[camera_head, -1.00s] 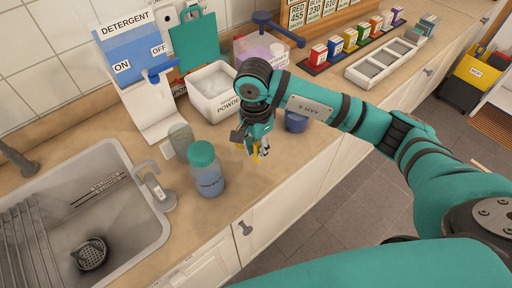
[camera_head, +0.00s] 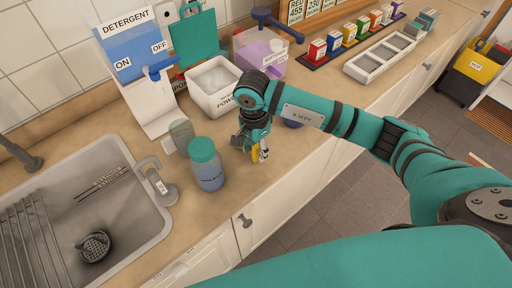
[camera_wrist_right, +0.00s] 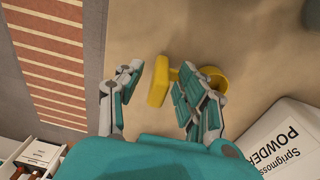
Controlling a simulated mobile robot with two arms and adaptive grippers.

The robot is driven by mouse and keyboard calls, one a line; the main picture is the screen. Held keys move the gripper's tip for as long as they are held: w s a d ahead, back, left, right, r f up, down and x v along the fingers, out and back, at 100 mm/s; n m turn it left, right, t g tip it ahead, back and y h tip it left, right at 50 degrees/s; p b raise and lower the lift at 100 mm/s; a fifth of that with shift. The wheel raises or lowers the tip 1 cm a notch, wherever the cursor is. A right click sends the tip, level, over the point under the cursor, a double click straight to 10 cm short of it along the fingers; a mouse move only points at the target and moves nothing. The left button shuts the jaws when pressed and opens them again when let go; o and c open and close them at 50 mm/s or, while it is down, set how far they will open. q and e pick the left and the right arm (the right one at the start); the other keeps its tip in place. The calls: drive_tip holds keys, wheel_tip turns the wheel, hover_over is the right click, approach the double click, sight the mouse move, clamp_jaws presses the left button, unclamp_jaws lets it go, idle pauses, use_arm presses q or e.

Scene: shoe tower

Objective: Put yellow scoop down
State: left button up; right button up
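The yellow scoop (camera_head: 256,153) is at the counter's front part, right of the teal-lidded bottle (camera_head: 209,172). My right gripper (camera_head: 259,151) is low over the counter at the scoop. In the right wrist view its fingers (camera_wrist_right: 160,90) are spread. The scoop's yellow handle (camera_wrist_right: 158,80) lies between them, with a clear gap to the left finger and close to or touching the right finger. The round scoop cup (camera_wrist_right: 216,78) shows beyond the right finger, partly hidden by it. The scoop appears to rest on the counter (camera_wrist_right: 145,30). My left gripper is not in view.
A white powder box (camera_head: 207,100) stands behind the gripper, with the detergent dispenser (camera_head: 130,50) to its left. A blue round object (camera_head: 293,123) sits just right of the gripper. The sink (camera_head: 120,240) is at left. The counter edge is close in front.

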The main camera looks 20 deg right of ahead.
drive_tip(key=shift+r, duration=0.1)
drive_tip(key=shift+r, duration=0.15)
drive_tip(key=r+b, duration=0.1)
drive_tip(key=r, duration=0.2)
drive_tip(key=r+b, duration=0.1)
drive_tip(key=r, duration=0.3)
drive_tip(key=r+b, duration=0.1)
drive_tip(key=r, duration=0.2)
drive_tip(key=shift+w+a+r, duration=0.15)
drive_tip(key=shift+w+r, duration=0.1)
drive_tip(key=shift+r+b, duration=0.3)
drive_tip(key=shift+r, duration=0.3)
idle(0.3)
